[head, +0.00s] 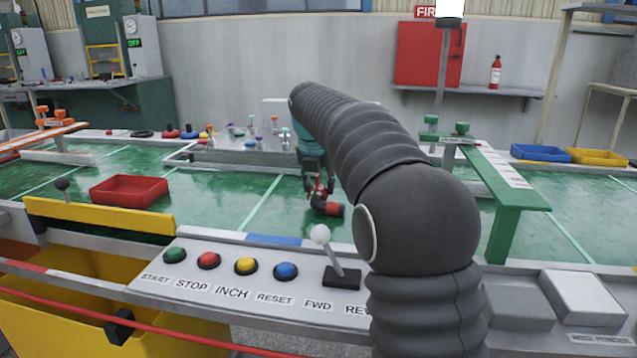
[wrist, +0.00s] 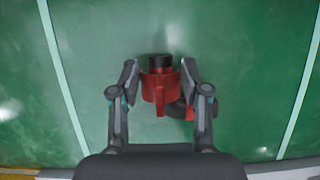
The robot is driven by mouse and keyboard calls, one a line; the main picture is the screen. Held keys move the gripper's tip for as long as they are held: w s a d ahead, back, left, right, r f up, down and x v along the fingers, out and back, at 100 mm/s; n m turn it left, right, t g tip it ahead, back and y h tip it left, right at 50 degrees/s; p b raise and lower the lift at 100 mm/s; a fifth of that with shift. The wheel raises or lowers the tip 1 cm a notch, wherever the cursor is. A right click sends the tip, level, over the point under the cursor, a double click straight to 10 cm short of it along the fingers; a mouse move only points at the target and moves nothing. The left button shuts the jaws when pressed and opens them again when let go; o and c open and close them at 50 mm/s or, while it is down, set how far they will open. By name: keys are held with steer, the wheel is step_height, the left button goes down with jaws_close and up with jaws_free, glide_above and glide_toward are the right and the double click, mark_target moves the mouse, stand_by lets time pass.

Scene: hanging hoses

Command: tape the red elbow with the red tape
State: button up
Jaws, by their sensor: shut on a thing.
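My gripper (wrist: 160,92) is low over the green surface, its two fingers shut on a red piece (wrist: 159,90) with a black round end. I cannot tell for sure whether this is the red elbow or the red tape. A second red and dark shape (wrist: 188,112) shows just below and right of it in the wrist view, partly hidden by the right finger. I cannot tell if the two touch or are one thing. In the head view my gripper (head: 318,186) is in the middle, with a red cylinder (head: 328,208) at its lower right.
A red tray (head: 129,191) stands to the left on the green surface. A green stand (head: 506,190) is to the right, with a blue tray (head: 540,153) and a yellow tray (head: 598,157) behind it. A lever (head: 322,236) stands on the front panel. Green surface around my gripper is clear.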

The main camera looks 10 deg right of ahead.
steer(key=shift+f+b, duration=0.45)
steer(key=shift+f, duration=0.4)
stand_by(0.7)
steer(key=o, duration=1.2)
